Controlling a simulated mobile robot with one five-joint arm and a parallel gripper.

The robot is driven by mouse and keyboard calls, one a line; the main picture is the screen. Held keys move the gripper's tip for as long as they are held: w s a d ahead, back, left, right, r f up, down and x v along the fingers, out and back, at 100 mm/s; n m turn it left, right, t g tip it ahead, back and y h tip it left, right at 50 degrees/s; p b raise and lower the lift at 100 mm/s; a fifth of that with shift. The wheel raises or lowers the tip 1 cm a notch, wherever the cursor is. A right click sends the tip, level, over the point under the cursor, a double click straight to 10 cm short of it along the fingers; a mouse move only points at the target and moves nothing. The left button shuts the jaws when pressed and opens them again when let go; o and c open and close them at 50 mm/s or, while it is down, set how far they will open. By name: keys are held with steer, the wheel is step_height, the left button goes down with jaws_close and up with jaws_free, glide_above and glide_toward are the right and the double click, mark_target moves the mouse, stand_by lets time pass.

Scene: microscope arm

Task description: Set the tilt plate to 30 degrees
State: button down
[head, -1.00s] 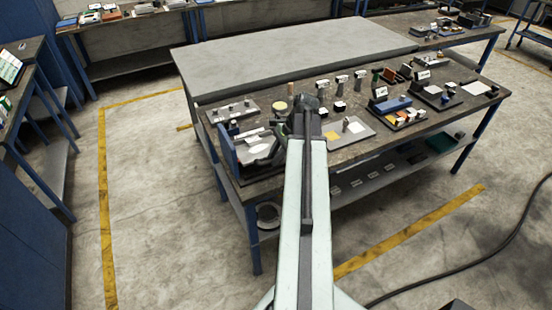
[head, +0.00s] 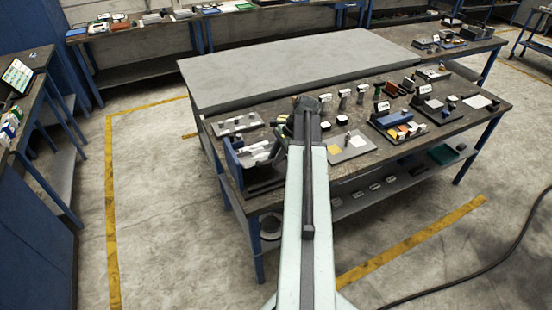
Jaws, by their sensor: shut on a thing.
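The tilt plate (head: 251,157) is a pale plate with white patches, in a fixture with a blue upright side (head: 233,160) at the table's near left corner. It looks tilted, with the dark base (head: 265,178) showing below it. The exact angle cannot be read from this view. My gripper (head: 283,131) is at the plate's right side, shut on it. My arm covers part of this contact, and the fingertips are small and dark.
A grey tray (head: 239,124) with small parts lies behind the fixture. A grey board (head: 357,149) with a yellow square is right of my arm. Several small blocks and holders stand farther right. The pale rear tabletop (head: 290,70) is clear.

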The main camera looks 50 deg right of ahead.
steer(key=c, duration=1.5)
jaws_free()
steer(key=shift+w+d, duration=0.15)
steer(key=shift+w, duration=0.25)
steer(key=shift+o, duration=1)
steer(key=shift+w+d+f, duration=0.1)
steer(key=shift+w+f, duration=0.15)
steer(key=shift+s, duration=0.2)
steer(key=shift+r, duration=0.1)
steer(key=p+v, duration=0.7)
steer(key=v, duration=0.1)
